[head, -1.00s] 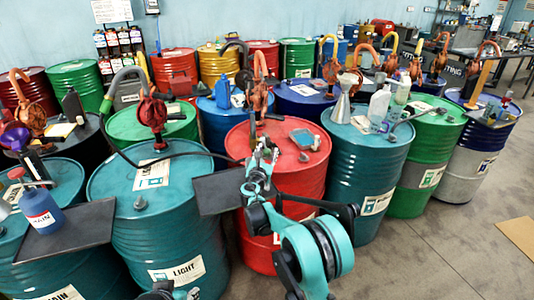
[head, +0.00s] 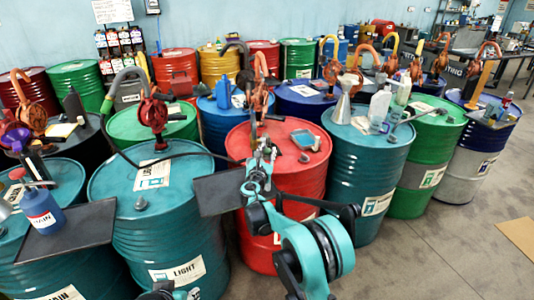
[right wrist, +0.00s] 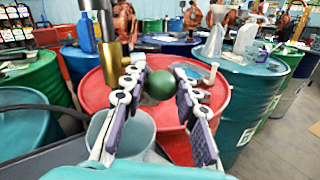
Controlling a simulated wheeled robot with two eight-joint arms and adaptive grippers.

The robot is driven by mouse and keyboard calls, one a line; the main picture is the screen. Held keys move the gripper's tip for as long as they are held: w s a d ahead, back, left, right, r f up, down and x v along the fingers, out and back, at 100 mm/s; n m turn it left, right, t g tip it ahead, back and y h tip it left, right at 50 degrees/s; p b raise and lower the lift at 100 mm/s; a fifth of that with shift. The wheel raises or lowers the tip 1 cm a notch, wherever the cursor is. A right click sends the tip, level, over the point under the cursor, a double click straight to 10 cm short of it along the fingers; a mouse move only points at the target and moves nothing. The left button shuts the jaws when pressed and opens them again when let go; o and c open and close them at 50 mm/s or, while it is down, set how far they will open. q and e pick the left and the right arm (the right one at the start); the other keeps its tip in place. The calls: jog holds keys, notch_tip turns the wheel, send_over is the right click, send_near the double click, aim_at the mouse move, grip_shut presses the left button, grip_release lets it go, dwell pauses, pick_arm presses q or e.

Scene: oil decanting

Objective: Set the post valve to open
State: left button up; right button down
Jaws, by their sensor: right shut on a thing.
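The post valve appears to be the brass fitting on a grey vertical post (right wrist: 112,58) at left of centre in the right wrist view. A dark green round knob (right wrist: 160,85), seemingly its handle, sits to the right of it. My right gripper (right wrist: 160,72) has a finger on each side of this knob and is shut on it. In the head view my right gripper (head: 262,155) is in front of the red drum, and the valve is too small and covered to make out. My left gripper is not clearly seen.
A red drum (head: 310,175) stands behind my right gripper, with small items on its lid. A grey bucket (right wrist: 121,134) is below the gripper. A black tray (head: 222,192) is beside it, and a black hose (head: 120,150) runs from the teal LIGHT drum (head: 110,185). Drums crowd all around; floor is free at right.

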jog(key=shift+w+d+r+p, duration=0.1)
jog(key=shift+r+p, duration=0.15)
jog(key=shift+r, duration=0.4)
jog(key=shift+w+d+r+p, duration=0.1)
jog(key=shift+r+p, duration=0.15)
jog(key=shift+r, duration=0.4)
jog(key=shift+w+r+p, duration=0.3)
jog(key=shift+w+r, duration=0.05)
jog(key=shift+r, duration=0.2)
jog(key=shift+w+r+p, duration=0.3)
jog(key=shift+w+r, duration=0.05)
jog(key=shift+r, duration=0.2)
jog(key=shift+a, duration=0.1)
jog(key=c, duration=1.2)
grip_release()
jog(key=v, duration=1.2)
jog(key=shift+s, duration=0.1)
jog(key=shift+c, duration=0.3)
